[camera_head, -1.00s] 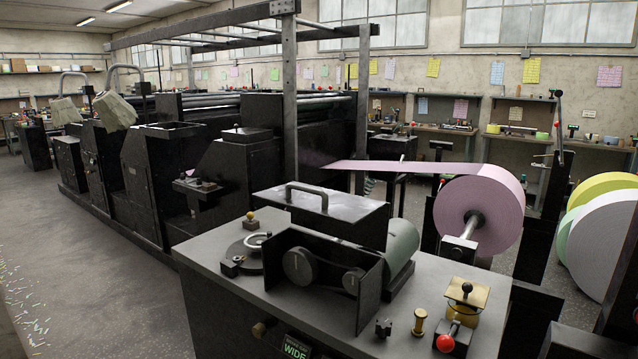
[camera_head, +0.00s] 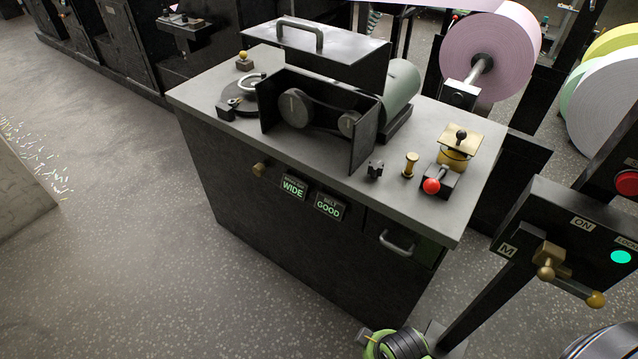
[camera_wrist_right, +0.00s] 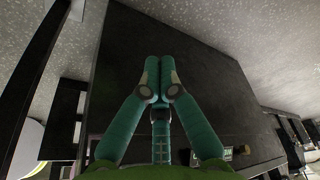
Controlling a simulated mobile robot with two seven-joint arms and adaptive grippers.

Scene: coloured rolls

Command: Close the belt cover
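The belt cover (camera_head: 318,43), a dark lid with a grey bar handle (camera_head: 300,30), is raised on top of the workbench (camera_head: 222,88). Below and in front of it, an open-topped dark housing shows a belt (camera_head: 325,122) around two pulleys (camera_head: 296,107). The cover stands open, with the belt exposed. My right gripper (camera_wrist_right: 158,65) has green fingers that meet at their tips, with nothing visible between them. It is in front of the bench's dark front panel, away from the cover. My left gripper is not in view.
A red-knobbed lever (camera_head: 431,186), a brass spool (camera_head: 410,164) and a green roller (camera_head: 402,85) are on the bench. A drawer handle (camera_head: 396,245) sticks out of its front. A control post with a panel (camera_head: 560,235) stands at right.

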